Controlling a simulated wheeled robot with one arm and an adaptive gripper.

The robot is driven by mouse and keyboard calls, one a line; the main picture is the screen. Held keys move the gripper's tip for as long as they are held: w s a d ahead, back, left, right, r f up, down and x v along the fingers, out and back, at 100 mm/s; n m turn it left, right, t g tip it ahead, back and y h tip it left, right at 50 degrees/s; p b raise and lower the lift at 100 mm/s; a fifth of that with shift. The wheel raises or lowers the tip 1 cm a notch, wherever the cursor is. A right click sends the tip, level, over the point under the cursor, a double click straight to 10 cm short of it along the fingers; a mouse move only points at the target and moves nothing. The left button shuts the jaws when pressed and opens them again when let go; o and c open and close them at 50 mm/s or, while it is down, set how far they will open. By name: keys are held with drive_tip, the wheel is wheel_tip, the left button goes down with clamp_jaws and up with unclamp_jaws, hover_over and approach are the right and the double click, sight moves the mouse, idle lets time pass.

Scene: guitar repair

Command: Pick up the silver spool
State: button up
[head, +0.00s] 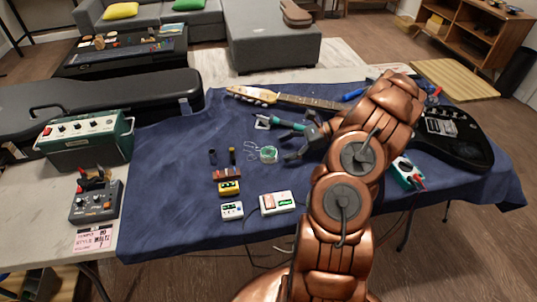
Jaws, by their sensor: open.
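A small round spool (268,154), pale silver with green on it, sits on the blue cloth near the middle of the table. My gripper (295,142) is open and empty, just right of the spool and apart from it. Its dark fingers point left. My copper arm comes up from the bottom and hides part of the cloth and the guitar.
A teal-handled tool (284,123) lies behind the spool, close to my gripper. Thin loose wire (251,149) lies left of the spool. Small pedals (229,188) and a white box (277,203) stand in front. A black guitar (455,138) lies at right.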

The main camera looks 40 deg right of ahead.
sight(275, 151)
drive_tip(key=x, duration=0.1)
drive_tip(key=p+x, duration=0.1)
drive_tip(key=x, duration=0.3)
drive_tip(key=shift+a+r, duration=0.15)
drive_tip(key=shift+r, duration=0.2)
drive_tip(key=c, duration=1.2)
